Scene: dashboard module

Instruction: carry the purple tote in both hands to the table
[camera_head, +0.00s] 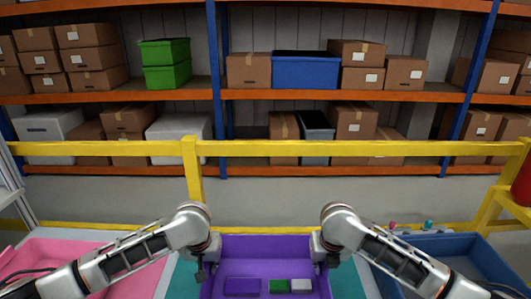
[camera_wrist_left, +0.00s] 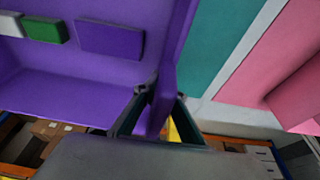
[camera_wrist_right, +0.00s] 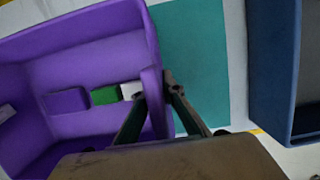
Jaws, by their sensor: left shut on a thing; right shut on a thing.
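The purple tote (camera_head: 262,246) is at the bottom middle of the head view, between my two arms. Inside it lie a purple block (camera_head: 242,287), a green block (camera_head: 278,286) and a white block (camera_head: 301,286). My left gripper (camera_head: 201,278) is at the tote's left side; in the left wrist view its fingers (camera_wrist_left: 160,100) are on either side of the tote wall. My right gripper (camera_head: 328,268) is at the right side; in the right wrist view its fingers (camera_wrist_right: 158,92) close on the opposite wall. The table is hard to tell apart from the surface below.
A pink tray (camera_head: 60,250) is at the left and a blue tray (camera_head: 465,248) at the right. A teal mat (camera_head: 182,280) shows under or beside the tote. A yellow railing (camera_head: 330,148) stands ahead, with loaded shelves (camera_head: 300,98) behind it.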

